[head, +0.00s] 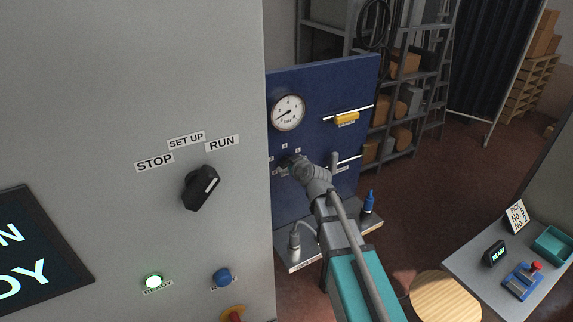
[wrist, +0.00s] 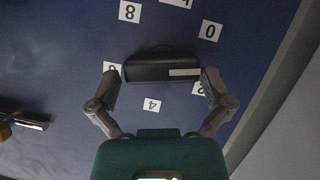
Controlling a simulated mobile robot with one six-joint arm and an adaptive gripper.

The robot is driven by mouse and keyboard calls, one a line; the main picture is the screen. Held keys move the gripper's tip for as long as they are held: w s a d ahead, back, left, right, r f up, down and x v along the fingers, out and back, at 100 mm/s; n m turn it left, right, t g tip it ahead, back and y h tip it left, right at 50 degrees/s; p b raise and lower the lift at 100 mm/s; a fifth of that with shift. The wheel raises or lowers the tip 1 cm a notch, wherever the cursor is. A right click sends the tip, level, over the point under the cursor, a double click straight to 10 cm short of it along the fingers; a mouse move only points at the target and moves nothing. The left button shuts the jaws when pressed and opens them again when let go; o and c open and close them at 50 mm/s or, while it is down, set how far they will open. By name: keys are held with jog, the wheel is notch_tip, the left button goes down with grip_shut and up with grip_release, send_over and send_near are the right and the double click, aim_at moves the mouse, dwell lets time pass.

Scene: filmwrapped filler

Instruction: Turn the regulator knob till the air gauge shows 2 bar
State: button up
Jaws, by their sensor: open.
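The air gauge (head: 288,113) is a round white dial on the blue panel (head: 335,95); its dark needle points to the lower left, and its figures are too small to read surely. The regulator knob (wrist: 160,68) is a black bar-shaped knob with a white mark toward its right end in the wrist view. Number labels ring it; the mark points between 0 and 2. My gripper (wrist: 160,80) is open, one finger at each end of the knob, with small gaps apparent. In the head view my gripper (head: 292,163) largely hides the knob.
A grey cabinet with a black selector switch (head: 201,188) fills the left of the head view. A yellow handle (head: 346,118) is on the panel. A blue bottle (head: 368,202) stands on the shelf below. A side table (head: 480,270) is at the lower right.

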jog(key=shift+w+a+f, duration=0.15)
jog(key=shift+w+a, duration=0.05)
jog(key=shift+w, duration=0.15)
jog(key=c, duration=0.8)
jog(key=m+g+y, duration=0.1)
jog(key=m+y, duration=0.1)
jog(key=m, duration=0.1)
jog(key=shift+w+d, duration=0.1)
jog(key=shift+w, duration=0.05)
jog(key=m+g+y+b, duration=0.1)
jog(key=m+y, duration=0.1)
jog(key=m, duration=0.2)
jog(key=shift+d+b, duration=0.1)
jog(key=shift+b, duration=0.2)
jog(key=shift+y, duration=0.3)
dwell(0.3)
